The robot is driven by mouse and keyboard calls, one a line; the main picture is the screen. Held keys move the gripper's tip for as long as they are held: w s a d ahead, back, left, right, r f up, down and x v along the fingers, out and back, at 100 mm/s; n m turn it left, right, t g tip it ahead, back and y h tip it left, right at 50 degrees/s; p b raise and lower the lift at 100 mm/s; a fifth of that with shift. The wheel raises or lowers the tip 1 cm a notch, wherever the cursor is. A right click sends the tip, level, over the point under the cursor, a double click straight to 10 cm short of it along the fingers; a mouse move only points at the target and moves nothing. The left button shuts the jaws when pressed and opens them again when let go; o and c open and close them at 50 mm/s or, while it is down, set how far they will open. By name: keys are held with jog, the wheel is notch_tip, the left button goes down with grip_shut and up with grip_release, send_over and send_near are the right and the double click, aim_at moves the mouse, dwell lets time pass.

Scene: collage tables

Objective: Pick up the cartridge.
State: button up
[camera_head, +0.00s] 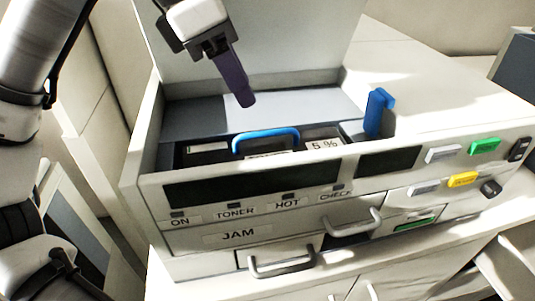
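The cartridge (266,134) appears to be the dark unit with a blue loop handle inside the open top of a pale printer-like machine (150,190). Only its upper part shows; the machine's front wall hides the rest. Pale labels lie beside the handle, one reading "5 %". My gripper (242,98) hangs above and slightly left of the handle, apart from it, with dark purple fingers pointing down. The fingers overlap in this view, so their opening is unclear. Nothing is seen held between them.
A blue upright lever (378,113) stands right of the cartridge bay. The raised lid (290,45) stands behind it. The front has drawer handles (283,265) and a "JAM" label. Green (484,146) and yellow (463,180) buttons sit at right.

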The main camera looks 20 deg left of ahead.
aim_at(266, 132)
jog(key=shift+p+x, duration=1.25)
jog(key=shift+x, duration=2.45)
jog(key=shift+s, duration=0.15)
grip_shut()
jog(key=shift+r, duration=0.1)
